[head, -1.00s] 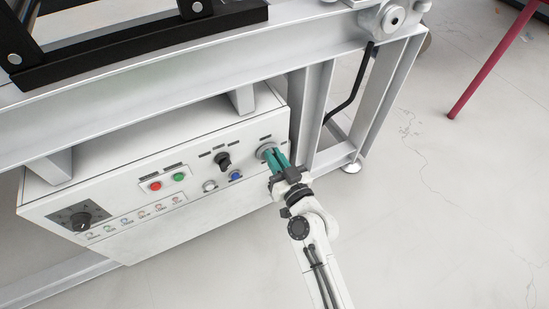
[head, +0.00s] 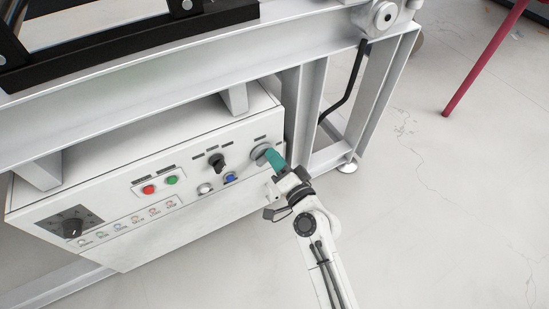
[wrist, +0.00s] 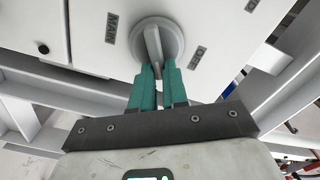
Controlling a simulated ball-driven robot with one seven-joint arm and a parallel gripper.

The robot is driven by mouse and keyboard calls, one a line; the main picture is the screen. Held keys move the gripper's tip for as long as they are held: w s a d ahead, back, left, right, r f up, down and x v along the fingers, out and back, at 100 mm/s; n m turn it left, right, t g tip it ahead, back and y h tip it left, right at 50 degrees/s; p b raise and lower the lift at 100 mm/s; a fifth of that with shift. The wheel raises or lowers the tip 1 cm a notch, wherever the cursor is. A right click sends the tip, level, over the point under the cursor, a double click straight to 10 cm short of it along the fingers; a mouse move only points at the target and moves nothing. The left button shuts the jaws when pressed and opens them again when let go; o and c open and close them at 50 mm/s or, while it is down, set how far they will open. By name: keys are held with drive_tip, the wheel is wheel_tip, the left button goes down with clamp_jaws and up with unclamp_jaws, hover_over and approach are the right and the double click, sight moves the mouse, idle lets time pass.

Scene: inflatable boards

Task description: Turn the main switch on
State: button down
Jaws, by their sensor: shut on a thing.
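The main switch is a round grey knob with a raised bar handle (wrist: 153,43) on the white control box (head: 130,215). In the head view its grey disc (head: 260,153) shows at the box's right end. A label reading MAIN (wrist: 111,28) is on one side of it and one reading OFF (wrist: 198,57) on the other. My gripper (wrist: 155,72) has its teal fingers shut on the switch handle, one on each side. In the head view my gripper (head: 272,159) reaches the knob from the lower right, and the fingers hide the handle there.
The box also carries a black selector (head: 217,162), red (head: 148,190) and green (head: 172,180) buttons, a blue button (head: 230,177) and a black dial (head: 73,227). A white frame leg (head: 305,115) stands just right of the box. Floor to the right is open.

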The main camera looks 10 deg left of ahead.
drive_tip(key=m, duration=0.3)
drive_tip(key=f+m, duration=0.1)
drive_tip(key=m, duration=0.1)
drive_tip(key=shift+w+d+f+m, duration=0.1)
drive_tip(key=shift+d+m, duration=0.1)
drive_tip(key=shift+m, duration=0.2)
idle(0.4)
drive_tip(key=c, duration=1.1)
unclamp_jaws()
drive_tip(key=shift+c, duration=0.2)
drive_tip(key=v, duration=1)
drive_tip(key=shift+s+d, duration=0.25)
drive_tip(key=shift+s, duration=0.1)
